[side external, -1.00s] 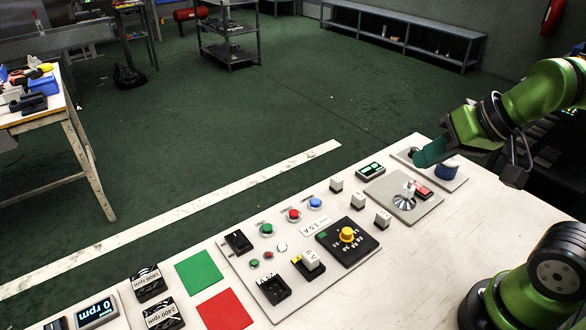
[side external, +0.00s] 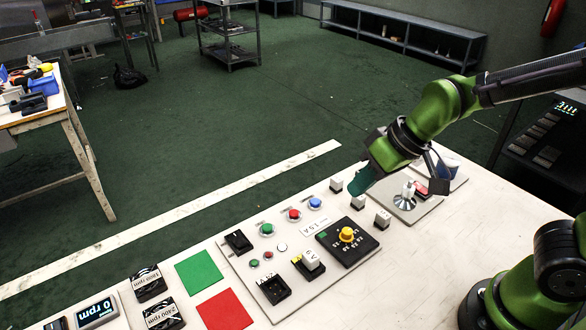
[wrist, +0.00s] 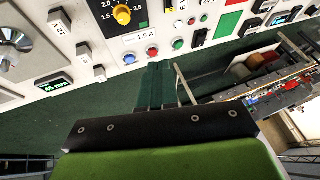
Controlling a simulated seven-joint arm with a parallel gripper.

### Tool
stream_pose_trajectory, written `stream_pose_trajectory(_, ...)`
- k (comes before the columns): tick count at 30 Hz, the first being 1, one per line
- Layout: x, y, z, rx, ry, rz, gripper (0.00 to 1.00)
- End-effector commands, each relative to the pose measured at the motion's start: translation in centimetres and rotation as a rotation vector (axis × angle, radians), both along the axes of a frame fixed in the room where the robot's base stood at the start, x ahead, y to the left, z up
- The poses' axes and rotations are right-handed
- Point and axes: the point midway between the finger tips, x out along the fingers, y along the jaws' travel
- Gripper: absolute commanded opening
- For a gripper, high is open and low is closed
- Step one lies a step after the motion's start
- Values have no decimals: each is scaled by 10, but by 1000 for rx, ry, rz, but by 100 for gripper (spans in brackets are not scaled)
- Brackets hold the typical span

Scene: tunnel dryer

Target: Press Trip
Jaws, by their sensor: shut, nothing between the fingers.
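A row of push buttons stands on the grey control panel (side external: 262,300): green (side external: 267,229), red (side external: 294,214) and blue (side external: 315,203). The same row shows at the top of the wrist view as blue (wrist: 129,59), red (wrist: 153,52) and green (wrist: 178,44). Their small name tags are too small to read, so I cannot tell which is Trip. My gripper (side external: 362,181) is shut and empty, above the board to the right of the blue button. In the wrist view its teal fingers (wrist: 157,70) point toward the button row, apart from it.
A black dial plate with a yellow knob (side external: 347,235) is in front of the buttons. Small labelled blocks (side external: 358,201) stand near my gripper. A round metal dial (side external: 404,201) is to the right. Green (side external: 199,270) and red (side external: 224,310) squares lie left of the panel.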

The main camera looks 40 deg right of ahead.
Motion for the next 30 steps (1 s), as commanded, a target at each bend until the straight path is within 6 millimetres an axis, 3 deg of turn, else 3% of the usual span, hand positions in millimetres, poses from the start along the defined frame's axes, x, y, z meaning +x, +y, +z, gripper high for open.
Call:
stream_pose_trajectory(3, 31, 20, -27, -97, -62, 160, 0)
stream_pose_trajectory(9, 87, 41, -62, -328, -255, 431, 0)
stream_pose_trajectory(12, 115, 41, -65, -465, -376, 547, 0)
stream_pose_trajectory(15, 136, 36, -52, -563, -478, 606, 0)
stream_pose_trajectory(30, 142, 35, -45, -635, -539, 676, 0)
